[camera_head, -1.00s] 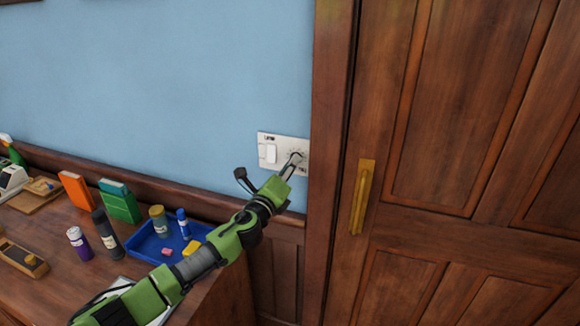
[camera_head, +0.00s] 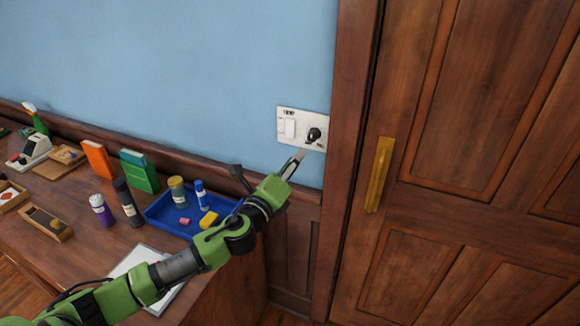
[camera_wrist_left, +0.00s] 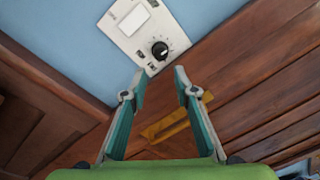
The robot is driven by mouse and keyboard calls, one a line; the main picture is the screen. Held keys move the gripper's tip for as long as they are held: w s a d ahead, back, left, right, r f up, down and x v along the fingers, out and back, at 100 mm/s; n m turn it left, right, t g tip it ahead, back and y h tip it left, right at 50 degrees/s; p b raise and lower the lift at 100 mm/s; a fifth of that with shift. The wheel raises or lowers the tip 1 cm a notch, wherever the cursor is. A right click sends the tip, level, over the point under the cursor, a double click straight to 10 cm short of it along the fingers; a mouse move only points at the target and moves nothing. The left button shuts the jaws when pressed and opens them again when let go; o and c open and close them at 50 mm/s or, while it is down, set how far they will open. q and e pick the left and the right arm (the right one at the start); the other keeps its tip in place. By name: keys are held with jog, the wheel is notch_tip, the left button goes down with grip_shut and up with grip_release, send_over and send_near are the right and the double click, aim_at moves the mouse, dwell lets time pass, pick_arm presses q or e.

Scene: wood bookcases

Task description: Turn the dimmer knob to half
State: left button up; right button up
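The black dimmer knob (camera_head: 313,135) sits on the right part of a white wall plate (camera_head: 280,112), beside a white rocker switch (camera_head: 290,128). In the left wrist view the knob (camera_wrist_left: 160,49) shows whole, with scale marks around it and a pale pointer line on it. My left gripper (camera_head: 299,155) is just below the plate in the head view, apart from the knob. The left wrist view shows its two fingers (camera_wrist_left: 160,78) spread with nothing between them. My right gripper is not in view.
A wooden door with a brass handle (camera_head: 379,175) and its frame stand close to the right of the plate. A desk at the left holds a blue tray (camera_head: 160,218), bottles and boxes. The blue wall around the plate is clear.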

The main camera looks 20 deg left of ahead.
pick_arm(q)
jog(key=shift+s, duration=1.1)
jog(key=shift+a+f, duration=0.1)
jog(key=shift+f, duration=0.1)
